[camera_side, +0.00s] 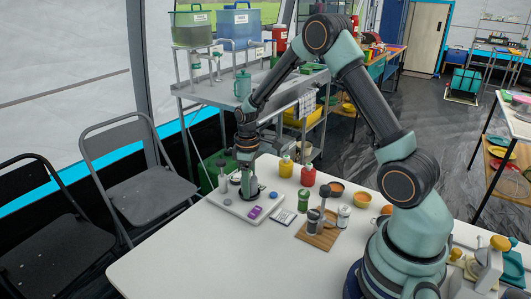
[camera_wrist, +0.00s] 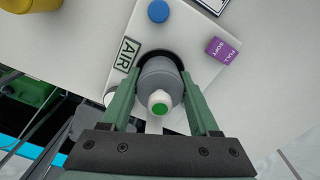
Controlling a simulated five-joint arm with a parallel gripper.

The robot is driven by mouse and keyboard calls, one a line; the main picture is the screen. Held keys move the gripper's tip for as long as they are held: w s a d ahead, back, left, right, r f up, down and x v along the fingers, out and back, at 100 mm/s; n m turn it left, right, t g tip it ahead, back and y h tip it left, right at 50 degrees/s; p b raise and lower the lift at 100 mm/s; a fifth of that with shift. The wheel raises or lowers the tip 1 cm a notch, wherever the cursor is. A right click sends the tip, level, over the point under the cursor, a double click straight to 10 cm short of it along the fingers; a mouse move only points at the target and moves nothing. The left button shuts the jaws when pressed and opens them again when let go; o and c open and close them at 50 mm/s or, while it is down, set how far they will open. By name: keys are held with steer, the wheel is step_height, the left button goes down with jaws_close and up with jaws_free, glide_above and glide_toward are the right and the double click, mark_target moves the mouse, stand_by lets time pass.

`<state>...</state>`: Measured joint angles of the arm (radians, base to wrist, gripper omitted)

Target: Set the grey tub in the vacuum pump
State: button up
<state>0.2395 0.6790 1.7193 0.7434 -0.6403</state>
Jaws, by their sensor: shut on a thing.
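The vacuum pump is a white flat unit (camera_side: 236,206) on the left part of the white table, with a blue button and a purple label. It also shows in the wrist view (camera_wrist: 196,58), with an "AIR" label beside a dark round recess. My gripper (camera_wrist: 160,80) is shut on the grey tub (camera_wrist: 158,72), one finger on each side; the tub has a white knob with a green top. The tub is over the dark recess, its lower part hidden, so I cannot tell whether it rests on the bottom. My gripper (camera_side: 248,182) points down at the pump in the side view.
A yellow jar (camera_side: 286,167), a red jar (camera_side: 308,176) and a green jar (camera_side: 303,201) stand right of the pump. A small card (camera_side: 283,216) lies close to its right edge. A wooden board (camera_side: 318,237) holds several items. The table's front left is clear.

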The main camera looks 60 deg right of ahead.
steer(key=shift+r, duration=0.45)
steer(key=shift+r, duration=0.3)
steer(key=shift+f, duration=0.2)
stand_by(2.0)
steer(key=shift+r, duration=0.25)
steer(key=shift+f, duration=0.8)
stand_by(0.8)
steer(key=o, duration=0.7)
steer(key=shift+r, duration=0.1)
